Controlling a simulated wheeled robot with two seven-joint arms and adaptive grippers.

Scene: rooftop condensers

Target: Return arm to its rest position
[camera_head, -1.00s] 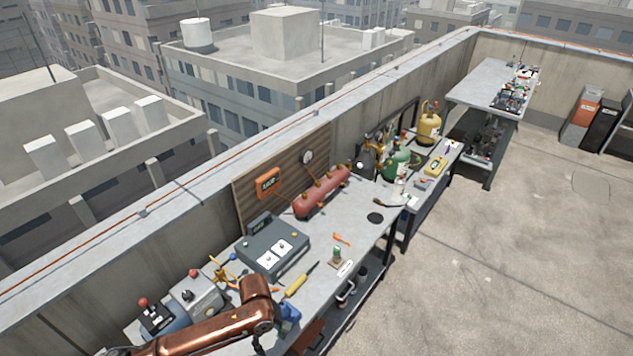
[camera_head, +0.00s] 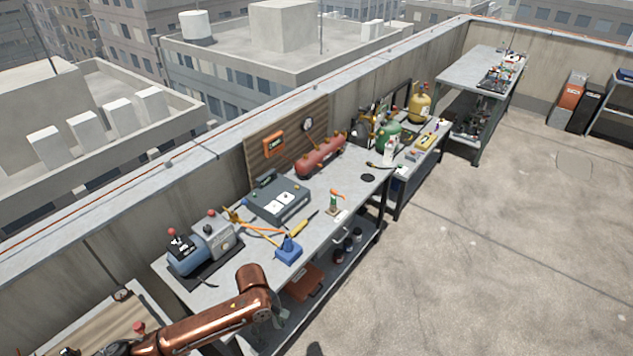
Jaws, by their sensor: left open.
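My left arm (camera_head: 210,318) is copper coloured. It comes in from the lower left, reaches to a rounded elbow beside the front edge of the near workbench (camera_head: 345,205), and bends down there. My left gripper (camera_head: 278,320) is at the low end, past the elbow, and shows only in small part. It is open, and I see nothing held in it. It is off the bench top, in front of the lower shelf. My right arm and gripper are not in view.
The bench holds a blue motor unit (camera_head: 188,258), a blue block (camera_head: 289,250), a grey case (camera_head: 279,199) and a red tank (camera_head: 320,157). An orange box (camera_head: 303,283) is on the lower shelf.

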